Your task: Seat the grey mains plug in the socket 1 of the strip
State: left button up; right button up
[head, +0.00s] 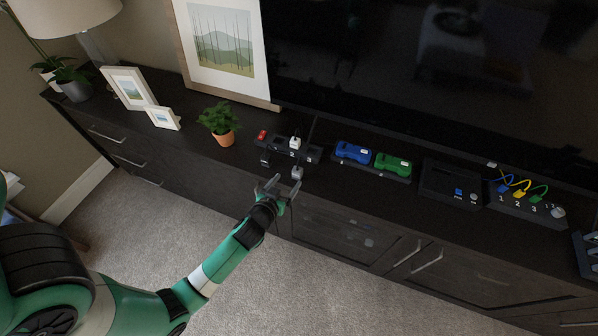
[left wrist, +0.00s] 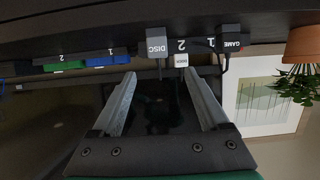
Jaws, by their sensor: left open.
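The power strip (head: 308,153) lies on the cabinet top, with a red switch at its left end and the numbers 2 and 3 visible. A white plug (head: 295,142) sits at socket 2. The grey plug (head: 297,172) stands near the cabinet's front edge; it shows in the left wrist view (left wrist: 157,42) with the label DISC. A black plug (head: 265,156), labelled GAME in the left wrist view (left wrist: 231,38), is in front of the strip's left end. My left gripper (head: 268,186) is open and empty, just off the front edge, left of the grey plug. My right gripper is not visible.
A potted plant (head: 220,122) stands left of the strip. To the right are a blue and a green device (head: 393,164) in a holder, a dark box (head: 450,182) and a board with coloured cables (head: 525,198). The television (head: 430,70) stands behind.

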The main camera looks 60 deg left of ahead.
aim_at(297, 170)
pick_arm(q)
jog(key=b+x, duration=0.1)
jog(key=x, duration=0.3)
jog(key=shift+f, duration=0.1)
jog(key=b+x, duration=0.2)
jog(key=x, duration=0.3)
jog(key=shift+w+b, duration=0.25)
jog(key=shift+b, duration=0.05)
jog(key=shift+c, duration=0.4)
grip_shut()
